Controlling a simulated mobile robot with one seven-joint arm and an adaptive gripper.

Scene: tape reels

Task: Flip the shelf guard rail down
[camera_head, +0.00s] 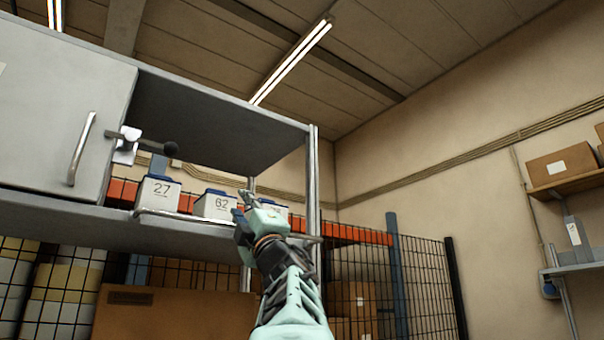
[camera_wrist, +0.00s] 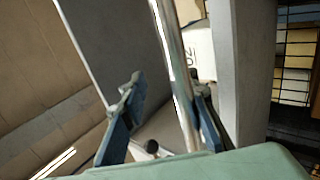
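The guard rail (camera_head: 185,216) is a thin metal bar running along the shelf's front edge, across the lower fronts of the numbered boxes. In the wrist view the rail (camera_wrist: 172,45) is a bright round bar running down between my fingers, closer to the right finger. My gripper (camera_head: 244,200) is at the right part of the rail, in front of the boxes, and hides that part. In the wrist view my gripper (camera_wrist: 165,105) has its two blue fingers apart, with a gap on the left side of the bar. Whether the right finger touches the bar I cannot tell.
White boxes with blue lids, marked 27 (camera_head: 158,192) and 62 (camera_head: 214,205), stand behind the rail; a third is partly hidden. A lever with a black knob (camera_head: 171,149) sticks out beside the cabinet door (camera_head: 60,110). A shelf post (camera_head: 313,180) stands right of my gripper.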

